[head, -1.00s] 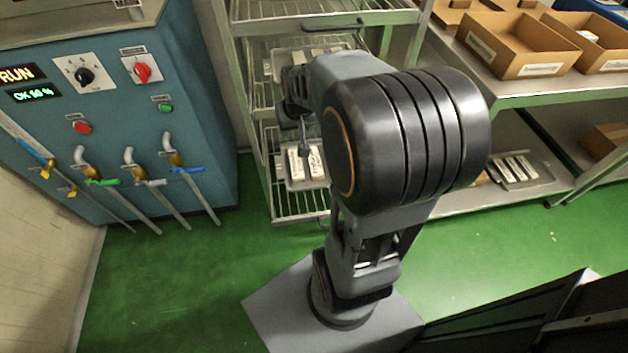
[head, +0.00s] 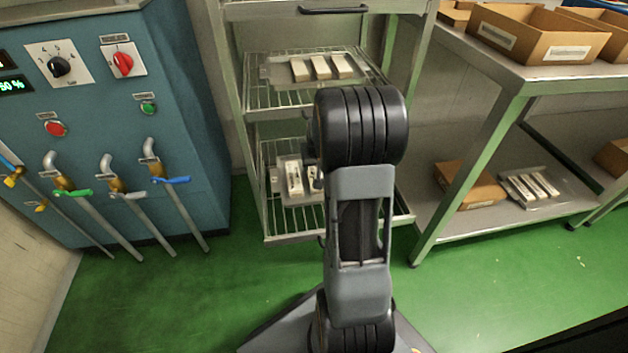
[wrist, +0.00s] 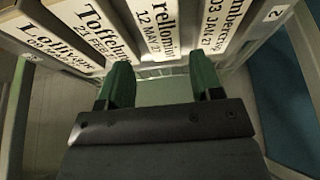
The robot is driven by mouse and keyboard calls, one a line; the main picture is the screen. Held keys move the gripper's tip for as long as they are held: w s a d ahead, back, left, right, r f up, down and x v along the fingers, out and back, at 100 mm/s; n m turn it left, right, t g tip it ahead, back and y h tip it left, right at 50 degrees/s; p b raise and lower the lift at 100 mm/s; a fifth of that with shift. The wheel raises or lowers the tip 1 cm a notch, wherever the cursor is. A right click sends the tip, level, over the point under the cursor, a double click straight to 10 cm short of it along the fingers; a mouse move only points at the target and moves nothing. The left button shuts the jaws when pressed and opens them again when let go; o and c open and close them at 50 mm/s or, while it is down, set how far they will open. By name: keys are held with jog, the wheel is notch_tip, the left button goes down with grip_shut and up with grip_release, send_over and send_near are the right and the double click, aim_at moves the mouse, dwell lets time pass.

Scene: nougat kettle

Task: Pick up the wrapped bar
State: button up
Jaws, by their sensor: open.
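In the wrist view several pale labelled bars stand side by side: one reading "Lallivepar" (wrist: 40,42), one "Toffelun" (wrist: 92,28), one ending "rellomi" (wrist: 150,22), and one dated "03 JAN" (wrist: 213,22). Their upper ends are cut off, and I cannot tell which one the task means. My gripper (wrist: 161,72) is open and empty, its green fingers pointing at the near ends of the bars. The "rellomi" bar lies ahead, between the two fingers. In the head view bars (head: 294,180) lie on a lower-shelf tray (head: 284,196), partly hidden by my arm.
An upper-shelf tray (head: 277,73) holds three bars (head: 320,68) on the wire rack (head: 247,130). A blue machine (head: 95,110) with valves is at left. Green floor (head: 480,290) is open in front.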

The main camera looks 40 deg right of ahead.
aim_at(314, 173)
jog(key=shift+a+b+x, duration=0.15)
jog(key=shift+b+x, duration=0.8)
jog(key=shift+x, duration=0.7)
jog(key=shift+a+b+x, duration=0.1)
jog(key=shift+b+x, duration=0.8)
jog(key=shift+x, duration=0.7)
jog(key=shift+s, duration=0.1)
jog(key=shift+c, duration=0.4)
jog(key=c, duration=0.7)
jog(key=shift+r, duration=0.1)
